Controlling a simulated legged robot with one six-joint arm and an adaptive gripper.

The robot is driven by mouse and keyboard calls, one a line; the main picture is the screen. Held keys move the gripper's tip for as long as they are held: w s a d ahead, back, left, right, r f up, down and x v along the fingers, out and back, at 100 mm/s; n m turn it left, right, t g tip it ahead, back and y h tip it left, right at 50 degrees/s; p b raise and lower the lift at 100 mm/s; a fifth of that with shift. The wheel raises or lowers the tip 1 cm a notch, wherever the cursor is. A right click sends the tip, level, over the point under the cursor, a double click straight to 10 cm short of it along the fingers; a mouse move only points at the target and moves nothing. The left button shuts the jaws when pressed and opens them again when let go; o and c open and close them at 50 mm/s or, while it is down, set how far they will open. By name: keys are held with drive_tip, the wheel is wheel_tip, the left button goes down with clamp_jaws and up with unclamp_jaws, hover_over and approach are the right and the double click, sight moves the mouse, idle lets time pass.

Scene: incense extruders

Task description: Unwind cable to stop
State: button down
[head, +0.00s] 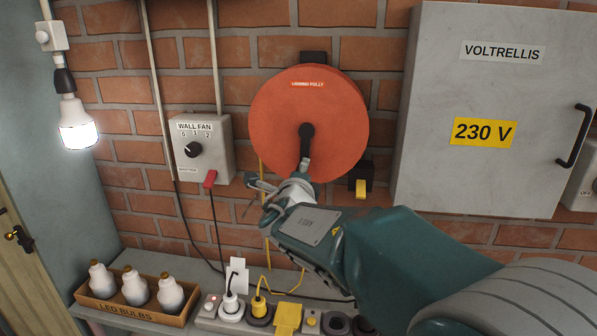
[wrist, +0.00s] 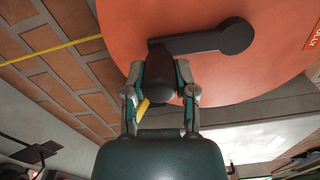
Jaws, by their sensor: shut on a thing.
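A large orange cable reel (head: 335,105) with a label that seems to read "UNWIND FULLY" is mounted on the brick wall. Its dark crank arm (head: 306,136) points down from the hub in the head view. My gripper (head: 286,182) is at the reel's lower front. In the wrist view my gripper (wrist: 160,88) is shut on the crank's dark handle (wrist: 160,68), one finger on each side. The yellow cable (head: 264,172) hangs below the reel, partly hidden behind my gripper. It also crosses the wrist view's upper left (wrist: 52,50).
A wall fan switch box (head: 220,150) is left of the reel. A grey 230 V cabinet (head: 490,180) is on the right. A yellow-tipped black block (head: 361,188) sits at the reel's lower right. Below are a socket strip with a yellow plug (head: 259,303) and an LED bulb box (head: 112,307).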

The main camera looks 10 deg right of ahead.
drive_tip(key=shift+f+n, duration=0.25)
drive_tip(key=shift+n, duration=0.05)
drive_tip(key=shift+c, duration=2)
unclamp_jaws()
drive_tip(key=shift+r, duration=0.1)
drive_tip(key=shift+s+a, duration=0.1)
drive_tip(key=shift+s, duration=0.05)
drive_tip(key=shift+s+a+r, duration=0.1)
drive_tip(key=shift+s, duration=0.25)
drive_tip(key=v, duration=1.1)
